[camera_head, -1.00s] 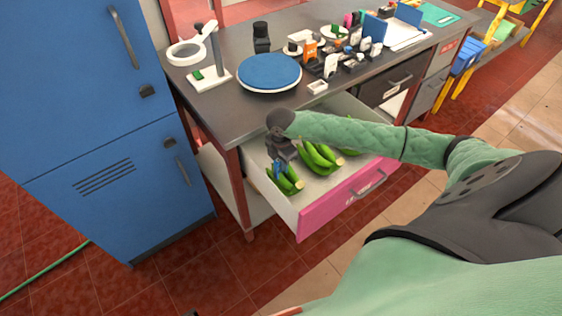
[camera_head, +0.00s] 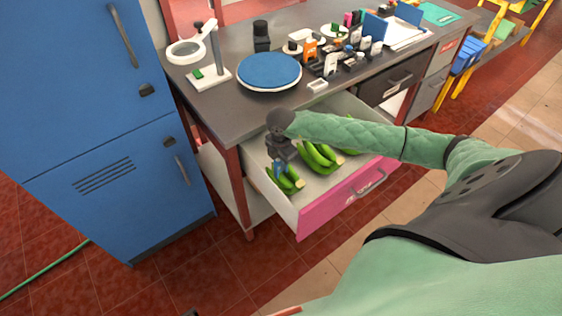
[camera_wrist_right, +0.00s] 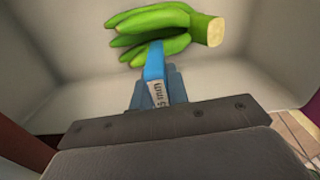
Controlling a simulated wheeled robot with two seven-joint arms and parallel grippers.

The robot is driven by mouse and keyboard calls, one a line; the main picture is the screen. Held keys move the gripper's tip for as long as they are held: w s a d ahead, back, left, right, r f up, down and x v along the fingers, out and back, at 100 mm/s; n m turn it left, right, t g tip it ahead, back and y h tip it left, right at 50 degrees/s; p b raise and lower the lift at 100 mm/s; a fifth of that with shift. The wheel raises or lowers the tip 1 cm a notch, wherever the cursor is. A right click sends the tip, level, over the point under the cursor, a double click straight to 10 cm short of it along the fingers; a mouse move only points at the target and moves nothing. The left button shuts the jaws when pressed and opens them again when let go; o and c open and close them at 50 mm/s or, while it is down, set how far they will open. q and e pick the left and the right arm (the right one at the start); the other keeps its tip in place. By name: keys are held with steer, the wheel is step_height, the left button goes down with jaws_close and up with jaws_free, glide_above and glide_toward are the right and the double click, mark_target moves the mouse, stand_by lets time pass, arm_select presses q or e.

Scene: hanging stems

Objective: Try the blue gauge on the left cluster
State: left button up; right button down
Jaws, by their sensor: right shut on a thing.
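The open drawer (camera_head: 305,212) holds several green banana clusters. The left cluster (camera_head: 289,184) lies in its left part; it also shows at the top of the right wrist view (camera_wrist_right: 160,28), with its pale cut stem to the right. My right gripper (camera_head: 280,163) points down over this cluster. It is shut on the blue gauge (camera_wrist_right: 155,62), which also shows as a bit of blue in the head view (camera_head: 276,171). The gauge's far end meets the fruit in the wrist view; I cannot tell whether it fits around a finger. My left gripper is not in view.
The middle cluster (camera_head: 318,157) lies right of the gripper. The grey worktop (camera_head: 220,110) above the drawer bears a blue round plate (camera_head: 269,72), a magnifier stand (camera_head: 208,75) and several small items. A blue cabinet (camera_head: 95,120) stands to the left.

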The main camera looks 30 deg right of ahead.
steer(key=shift+f+b, duration=1.2)
steer(key=shift+f, duration=0.7)
stand_by(1.4)
stand_by(0.6)
steer(key=shift+r+p, duration=2.3)
steer(key=shift+r, duration=1.95)
